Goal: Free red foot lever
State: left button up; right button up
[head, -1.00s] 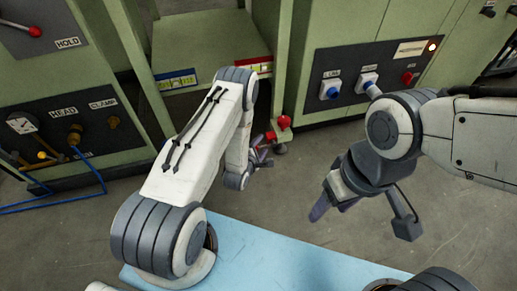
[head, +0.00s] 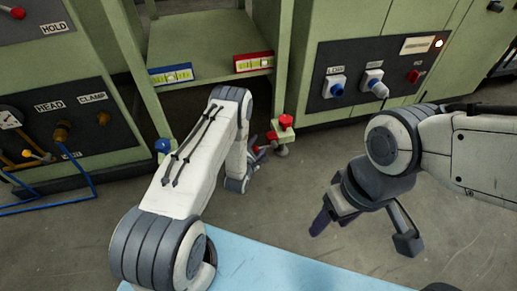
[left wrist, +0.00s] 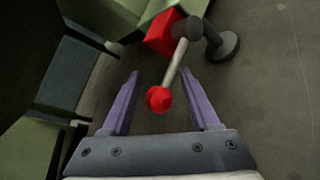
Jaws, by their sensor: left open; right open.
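The red foot lever shows in the left wrist view as a grey rod with a red ball (left wrist: 159,99), running up to a dark pivot by a red block (left wrist: 163,33). In the head view a red knob (head: 286,120) tops the bracket at the machine's right front foot; the lever there is mostly hidden by my left arm. My left gripper (head: 260,157) is low beside that foot. Its open purple fingers (left wrist: 162,75) stand either side of the ball in the picture, with no visible contact. My right gripper (head: 362,230) is open and empty above the floor.
A round levelling foot (left wrist: 224,46) stands beside the red block. A blue knob (head: 162,145) marks the machine's left foot. Level vials with blue (head: 171,74) and red (head: 253,62) frames sit on the shelf edge. A blue hose (head: 60,202) lies at left. Floor at right is clear.

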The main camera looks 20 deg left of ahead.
pick_arm(q)
jog(key=shift+w, duration=0.25)
grip_shut()
dwell(1.4)
